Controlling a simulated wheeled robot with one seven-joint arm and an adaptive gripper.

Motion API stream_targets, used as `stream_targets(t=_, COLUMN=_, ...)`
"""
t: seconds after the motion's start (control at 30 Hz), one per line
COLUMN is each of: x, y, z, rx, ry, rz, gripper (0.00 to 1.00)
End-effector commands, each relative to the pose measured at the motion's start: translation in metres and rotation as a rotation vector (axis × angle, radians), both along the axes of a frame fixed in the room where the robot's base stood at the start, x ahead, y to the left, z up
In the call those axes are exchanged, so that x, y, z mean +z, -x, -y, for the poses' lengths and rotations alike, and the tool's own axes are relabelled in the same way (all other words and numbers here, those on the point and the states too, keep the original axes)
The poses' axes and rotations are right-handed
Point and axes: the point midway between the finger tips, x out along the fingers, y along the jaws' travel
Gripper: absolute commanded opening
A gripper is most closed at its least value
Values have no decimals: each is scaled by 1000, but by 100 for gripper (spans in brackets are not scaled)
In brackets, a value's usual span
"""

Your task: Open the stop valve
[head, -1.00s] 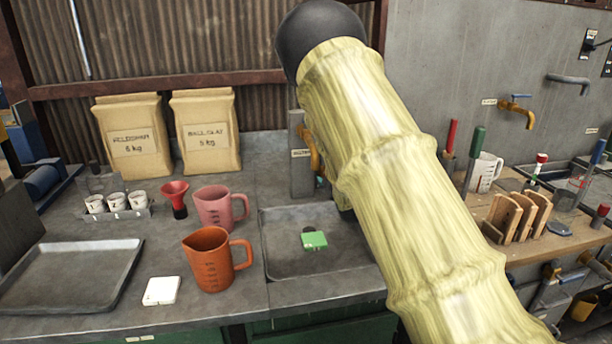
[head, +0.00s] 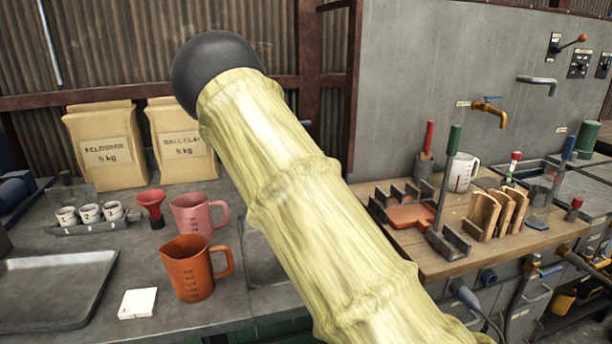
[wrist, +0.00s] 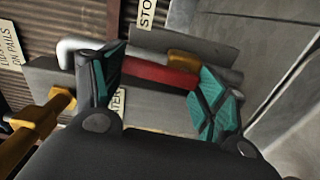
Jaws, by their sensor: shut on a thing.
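In the wrist view my gripper (wrist: 158,88) has its two teal-padded fingers closed around a red handle (wrist: 150,74), one at each end of it. The handle lies across a grey plate or post (wrist: 150,105). A sign (wrist: 147,12) reading "STO" stands just above it, so it appears to be the stop valve's handle. A second label (wrist: 118,101), partly hidden by a finger, ends in "ATER". A yellow tap (wrist: 40,122) is at the lower left. In the head view my arm hides the gripper and the valve.
An orange jug (head: 190,268), a pink jug (head: 193,215), a red funnel (head: 150,205) and a white tile (head: 138,302) stand on the left bench. A wooden side table (head: 440,262) with tools is at the right. A yellow wall tap (head: 490,110) is behind it.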

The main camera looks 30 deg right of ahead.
Motion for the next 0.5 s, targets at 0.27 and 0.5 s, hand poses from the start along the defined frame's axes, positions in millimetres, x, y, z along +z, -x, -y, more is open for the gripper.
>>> stream_targets(t=0.27, x=0, y=1, z=1, rx=-3, ry=-1, rz=0, gripper=93)
stream_targets(t=0.5, x=0, y=0, z=-1, rx=0, ry=-1, rz=-1, gripper=95)
